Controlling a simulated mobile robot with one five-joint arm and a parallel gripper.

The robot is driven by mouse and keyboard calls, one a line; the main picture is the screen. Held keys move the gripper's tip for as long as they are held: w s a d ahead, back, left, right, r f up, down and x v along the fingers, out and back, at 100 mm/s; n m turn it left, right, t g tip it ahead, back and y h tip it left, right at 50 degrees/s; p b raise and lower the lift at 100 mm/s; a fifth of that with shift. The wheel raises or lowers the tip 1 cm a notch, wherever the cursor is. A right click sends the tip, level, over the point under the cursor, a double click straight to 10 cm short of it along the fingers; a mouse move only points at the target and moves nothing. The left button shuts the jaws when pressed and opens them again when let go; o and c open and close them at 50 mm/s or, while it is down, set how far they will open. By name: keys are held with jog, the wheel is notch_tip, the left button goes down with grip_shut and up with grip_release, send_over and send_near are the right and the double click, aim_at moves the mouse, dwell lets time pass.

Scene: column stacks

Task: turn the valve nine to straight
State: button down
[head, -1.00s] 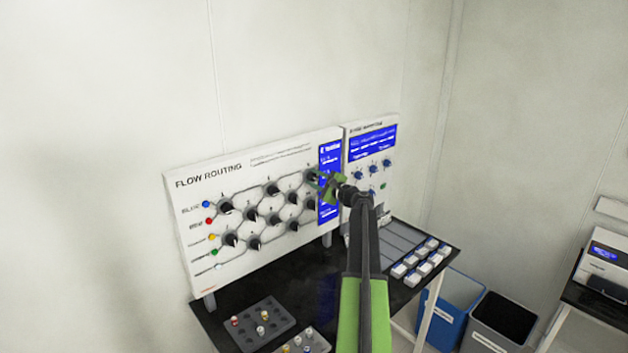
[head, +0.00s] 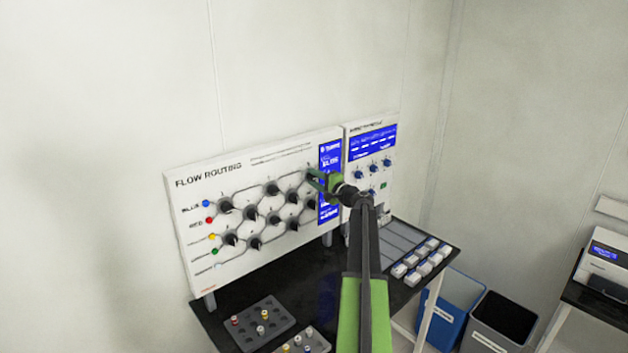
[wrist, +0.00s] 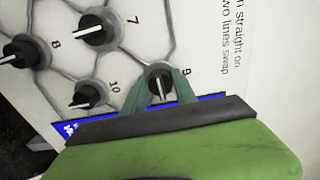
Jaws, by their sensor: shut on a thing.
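Valve nine is a black knob (wrist: 161,76) on the flow routing panel (head: 185,250), at the right end of its upper row. In the wrist view, its number 9 is printed beside it and its white pointer line runs nearly straight down the picture. My gripper (wrist: 162,85) is shut on this knob, with one green finger on each side. In the head view, my gripper (head: 314,178) is at the panel's upper right and covers most of the knob.
Knobs seven (wrist: 97,25), eight (wrist: 26,51) and ten (wrist: 90,96) are close by, with pointers slanting left in the wrist view. A blue screen (head: 330,157) is right of valve nine. A second panel (head: 388,167) stands further right. Racks with caps (head: 283,318) lie on the black table below.

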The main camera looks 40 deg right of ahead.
dwell(0.4)
jog(key=c, duration=1)
grip_release()
jog(key=s+a, duration=0.1)
jog(key=s, duration=1.6)
jog(key=shift+s+a, duration=0.15)
jog(key=shift+s, duration=0.1)
